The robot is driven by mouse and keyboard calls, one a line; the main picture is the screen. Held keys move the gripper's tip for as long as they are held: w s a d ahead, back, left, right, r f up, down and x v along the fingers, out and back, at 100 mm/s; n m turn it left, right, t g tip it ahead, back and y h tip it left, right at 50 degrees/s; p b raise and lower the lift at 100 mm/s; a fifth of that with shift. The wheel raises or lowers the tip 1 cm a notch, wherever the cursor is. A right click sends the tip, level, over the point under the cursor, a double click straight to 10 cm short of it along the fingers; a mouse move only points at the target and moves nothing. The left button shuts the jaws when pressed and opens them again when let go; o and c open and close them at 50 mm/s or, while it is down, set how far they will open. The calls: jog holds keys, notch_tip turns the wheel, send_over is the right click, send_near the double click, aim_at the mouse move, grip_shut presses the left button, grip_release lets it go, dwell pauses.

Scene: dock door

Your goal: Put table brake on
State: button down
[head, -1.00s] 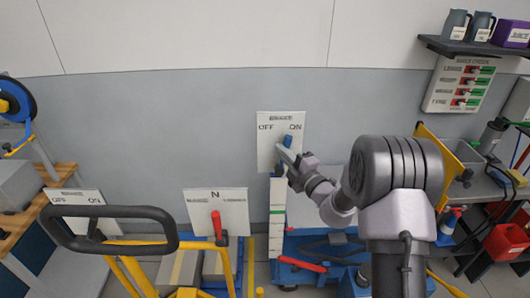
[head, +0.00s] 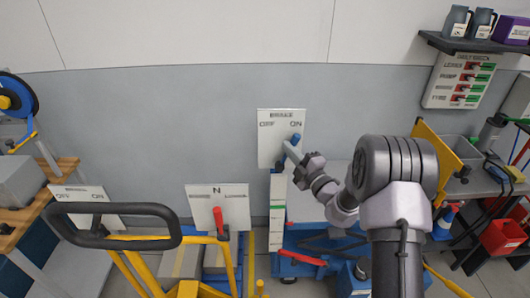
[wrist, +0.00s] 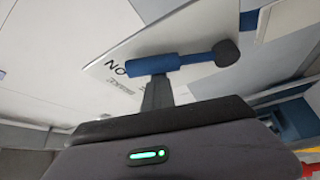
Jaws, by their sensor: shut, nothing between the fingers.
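The white brake panel (head: 270,152) with OFF at left and ON at right stands above the blue lift table (head: 300,240). Its blue lever (head: 296,138) leans right, its tip by the ON mark. My gripper (head: 290,150) is shut and empty, at the lever's left side and partly covering it. In the wrist view the blue lever (wrist: 152,66) lies across the tip of my shut gripper (wrist: 157,90), beside the ON lettering. They appear to touch, but I cannot be sure. The lever's dark round end (wrist: 227,52) is clear of the fingers.
A second brake panel (head: 85,200) stands at left behind a black handlebar (head: 70,233). A white panel marked N (head: 233,200) has a red lever (head: 218,220). At right are a switch board (head: 457,82), a shelf (head: 470,45) and a red bin (head: 502,237). The wall above is clear.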

jog(key=shift+d, duration=0.15)
jog(key=p+v, duration=0.1)
jog(key=v, duration=1.6)
jog(key=shift+s+p, duration=0.2)
jog(key=shift+p, duration=0.1)
jog(key=shift+r, duration=0.1)
